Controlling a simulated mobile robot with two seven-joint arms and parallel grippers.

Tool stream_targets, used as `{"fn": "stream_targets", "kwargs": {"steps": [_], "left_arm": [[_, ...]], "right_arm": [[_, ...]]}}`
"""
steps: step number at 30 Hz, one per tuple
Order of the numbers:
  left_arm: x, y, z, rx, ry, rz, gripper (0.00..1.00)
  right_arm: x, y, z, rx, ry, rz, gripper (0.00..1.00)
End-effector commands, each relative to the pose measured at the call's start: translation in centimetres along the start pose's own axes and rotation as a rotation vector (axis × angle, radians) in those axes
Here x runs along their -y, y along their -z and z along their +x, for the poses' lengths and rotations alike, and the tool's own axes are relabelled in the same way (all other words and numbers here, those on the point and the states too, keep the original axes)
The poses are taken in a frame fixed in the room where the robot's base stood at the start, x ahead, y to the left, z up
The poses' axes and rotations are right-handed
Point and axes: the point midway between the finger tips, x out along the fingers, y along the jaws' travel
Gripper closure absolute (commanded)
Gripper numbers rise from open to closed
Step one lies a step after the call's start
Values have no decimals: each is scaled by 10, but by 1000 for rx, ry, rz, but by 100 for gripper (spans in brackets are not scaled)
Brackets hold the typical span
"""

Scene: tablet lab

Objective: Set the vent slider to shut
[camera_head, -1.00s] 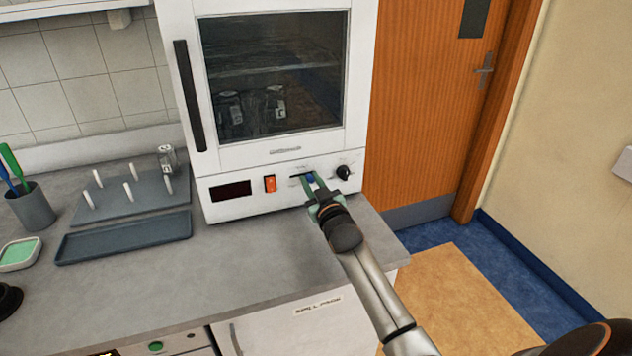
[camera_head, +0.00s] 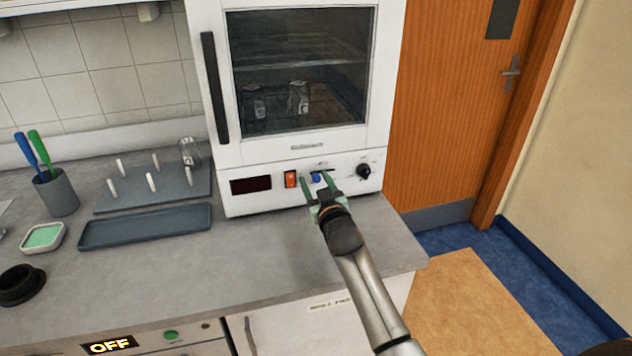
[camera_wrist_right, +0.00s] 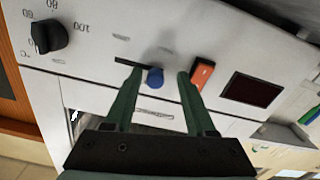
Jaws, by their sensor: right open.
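The vent slider is a small blue knob (camera_head: 316,178) in a dark slot (camera_head: 325,170) on the white front panel of the cabinet (camera_head: 265,205). The wrist view shows the blue knob (camera_wrist_right: 155,79) at the end of the slot (camera_wrist_right: 128,62) nearer the orange switch, which is the left end in the head view. My right gripper (camera_head: 318,182) is open, with one green finger on each side of the knob; gaps show beside it in the wrist view (camera_wrist_right: 161,76). The markings by the slot are too small to read. My left gripper is out of view.
An orange switch (camera_head: 291,179) and dark display (camera_head: 250,185) lie left of the knob; a black dial (camera_head: 363,171) lies right. A peg rack (camera_head: 180,184), blue-grey tray (camera_head: 145,227) and pen cup (camera_head: 57,193) stand on the counter. The counter before the cabinet is clear.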

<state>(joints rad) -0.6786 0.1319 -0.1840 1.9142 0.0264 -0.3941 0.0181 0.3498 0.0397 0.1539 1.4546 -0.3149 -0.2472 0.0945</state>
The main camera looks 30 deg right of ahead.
Motion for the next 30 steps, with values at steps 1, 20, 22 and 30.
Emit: {"fn": "stream_targets", "kwargs": {"steps": [1, 20, 22, 30], "left_arm": [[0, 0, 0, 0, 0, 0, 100], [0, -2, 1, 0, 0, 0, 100], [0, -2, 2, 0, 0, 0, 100], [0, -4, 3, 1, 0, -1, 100]], "right_arm": [[0, 0, 0, -1, -1, 0, 44], [0, -2, -75, 1, 1, 1, 44], [0, -2, -88, 1, 1, 1, 44], [0, -1, -120, 1, 1, 0, 44]]}}
